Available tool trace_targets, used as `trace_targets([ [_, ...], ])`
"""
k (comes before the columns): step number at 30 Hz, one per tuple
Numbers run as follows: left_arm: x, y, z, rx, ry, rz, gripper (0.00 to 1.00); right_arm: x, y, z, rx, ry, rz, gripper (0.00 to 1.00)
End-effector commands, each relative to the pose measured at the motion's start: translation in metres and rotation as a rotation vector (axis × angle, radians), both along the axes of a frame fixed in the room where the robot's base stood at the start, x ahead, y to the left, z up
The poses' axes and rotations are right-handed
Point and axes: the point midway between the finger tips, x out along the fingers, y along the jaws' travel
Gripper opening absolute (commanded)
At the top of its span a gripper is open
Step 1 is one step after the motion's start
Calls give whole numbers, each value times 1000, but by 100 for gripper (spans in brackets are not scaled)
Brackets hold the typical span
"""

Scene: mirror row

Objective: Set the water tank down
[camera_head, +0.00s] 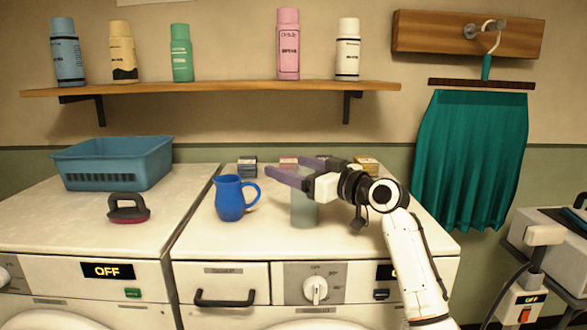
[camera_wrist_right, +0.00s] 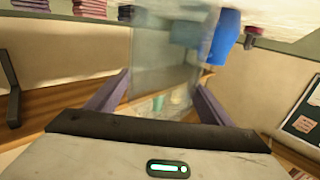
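The water tank (camera_head: 304,209) is a grey-green, see-through container over the right washing machine's top. Its upper part is hidden behind my right gripper (camera_head: 288,171) in the head view. In the right wrist view the tank (camera_wrist_right: 160,55) lies between the two purple fingers (camera_wrist_right: 165,88), which appear to press on its sides. The tank looks upright. I cannot tell whether its base touches the machine top (camera_head: 385,225). My left gripper is not in view.
A blue jug (camera_head: 230,199) stands left of the tank. Several small boxes line the back of the machine top. The left machine bears a blue basket (camera_head: 115,165) and a dark red-edged handled tool (camera_head: 127,209). A shelf (camera_head: 215,88) with bottles hangs above.

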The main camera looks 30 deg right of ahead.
Motion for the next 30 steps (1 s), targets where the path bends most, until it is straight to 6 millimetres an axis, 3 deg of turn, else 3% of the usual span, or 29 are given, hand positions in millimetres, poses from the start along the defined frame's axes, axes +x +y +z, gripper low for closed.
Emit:
trace_targets([
  [7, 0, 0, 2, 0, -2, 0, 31, -5, -2, 2, -1, 1, -1, 74],
  [21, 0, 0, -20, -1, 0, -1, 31, -95, -23, 1, -4, 1, -2, 74],
  [30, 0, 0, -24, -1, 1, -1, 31, -117, -28, 3, -1, 0, 0, 74],
])
